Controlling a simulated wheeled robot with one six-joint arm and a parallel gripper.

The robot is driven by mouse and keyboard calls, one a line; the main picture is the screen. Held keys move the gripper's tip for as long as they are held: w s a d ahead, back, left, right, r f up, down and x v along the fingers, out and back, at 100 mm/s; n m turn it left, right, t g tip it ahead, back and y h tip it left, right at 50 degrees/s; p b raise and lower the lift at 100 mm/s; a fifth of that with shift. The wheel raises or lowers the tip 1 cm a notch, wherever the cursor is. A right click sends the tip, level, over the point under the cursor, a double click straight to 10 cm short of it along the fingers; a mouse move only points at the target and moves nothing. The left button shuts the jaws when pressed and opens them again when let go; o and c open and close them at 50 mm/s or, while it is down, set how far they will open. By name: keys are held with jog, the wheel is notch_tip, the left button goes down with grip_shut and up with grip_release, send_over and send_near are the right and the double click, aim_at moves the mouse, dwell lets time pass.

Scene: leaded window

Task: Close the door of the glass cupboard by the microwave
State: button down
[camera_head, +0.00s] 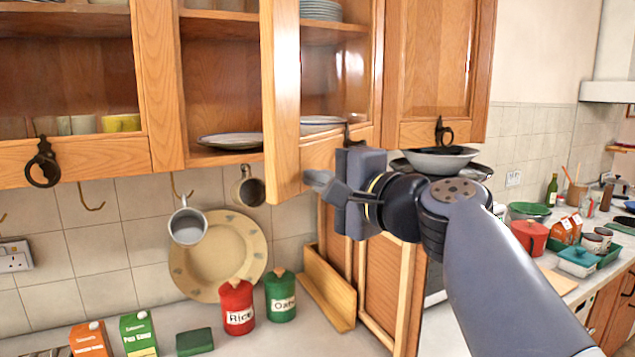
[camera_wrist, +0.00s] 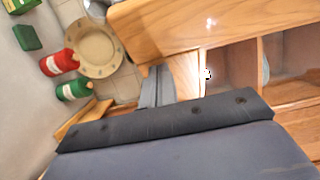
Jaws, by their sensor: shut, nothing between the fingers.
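The glass cupboard door (camera_head: 281,100) is a wooden frame with a clear pane. It stands swung out, its left edge nearest me, and shelves with plates show through and beside it. A dark fitting (camera_head: 352,130) at its lower right is partly hidden. My gripper (camera_head: 315,182) is shut and empty, beside the door's lower edge near its left corner. In the wrist view my gripper (camera_wrist: 158,88) lies close to a wooden frame; I cannot tell if they touch. The microwave is not clearly visible behind my arm.
A cupboard (camera_head: 440,70) with a ring handle adjoins on the right. Below are a hanging mug (camera_head: 188,226), a red rice canister (camera_head: 237,306), a green canister (camera_head: 281,296) and a wooden stand (camera_head: 325,290). A bowl (camera_head: 440,160) sits behind my wrist.

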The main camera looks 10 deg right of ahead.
jog(key=s+a+p+x, duration=0.1)
jog(key=a+p+x, duration=0.1)
jog(key=x, duration=1.1)
jog(key=s+a+p+x, duration=0.1)
jog(key=p+x, duration=0.1)
jog(key=x, duration=1)
jog(key=shift+w+a+r, duration=0.15)
jog(key=shift+a+r, duration=0.35)
jog(key=shift+a, duration=0.1)
jog(key=shift+r, duration=0.1)
